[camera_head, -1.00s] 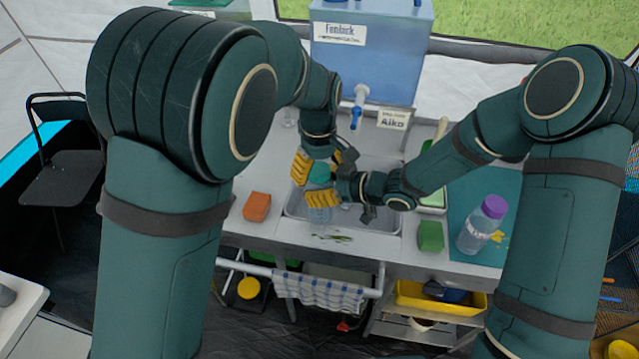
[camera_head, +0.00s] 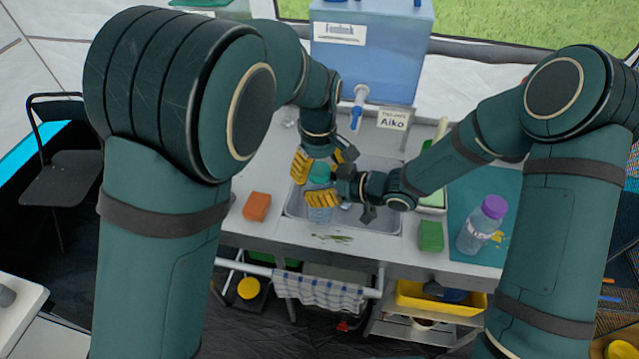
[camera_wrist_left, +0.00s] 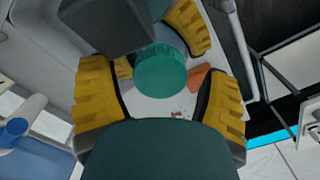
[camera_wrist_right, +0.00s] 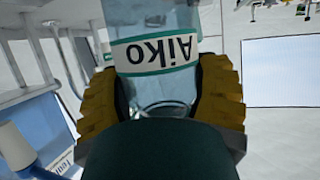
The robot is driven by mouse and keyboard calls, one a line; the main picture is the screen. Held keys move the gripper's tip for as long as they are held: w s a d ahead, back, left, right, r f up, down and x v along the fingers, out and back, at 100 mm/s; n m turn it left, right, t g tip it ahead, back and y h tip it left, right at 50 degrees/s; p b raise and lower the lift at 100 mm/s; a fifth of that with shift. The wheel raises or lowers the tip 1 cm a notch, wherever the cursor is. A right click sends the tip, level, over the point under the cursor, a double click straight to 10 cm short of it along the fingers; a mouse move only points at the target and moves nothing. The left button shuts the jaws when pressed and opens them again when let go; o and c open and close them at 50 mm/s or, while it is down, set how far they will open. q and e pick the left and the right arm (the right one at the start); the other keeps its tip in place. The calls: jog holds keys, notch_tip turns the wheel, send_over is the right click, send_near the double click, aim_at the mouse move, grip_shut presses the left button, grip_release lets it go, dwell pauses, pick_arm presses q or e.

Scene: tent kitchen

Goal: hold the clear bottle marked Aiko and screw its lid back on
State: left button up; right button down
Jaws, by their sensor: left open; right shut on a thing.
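The clear bottle marked Aiko (camera_wrist_right: 158,55) is between the yellow fingers of my right gripper (camera_wrist_right: 160,100), which is shut on it, in the right wrist view. In the head view the bottle (camera_head: 319,213) stands upright over the sink, with my right gripper (camera_head: 328,196) around it. Its teal lid (camera_head: 320,172) is at the bottle's top. My left gripper (camera_head: 318,166) is above, fingers pointing down. In the left wrist view the lid (camera_wrist_left: 160,71) lies between the open fingers of my left gripper (camera_wrist_left: 160,95), with gaps beside it. Whether the lid is threaded on is hidden.
A purple-capped bottle (camera_head: 482,226) stands on the teal mat at right. An orange sponge (camera_head: 257,206) and a green sponge (camera_head: 431,236) flank the sink (camera_head: 385,220).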

pick_arm(q)
jog(key=shift+r, duration=2.1)
jog(key=o, duration=0.4)
notch_tip(320, 180, up, 12)
jog(key=shift+a, duration=0.1)
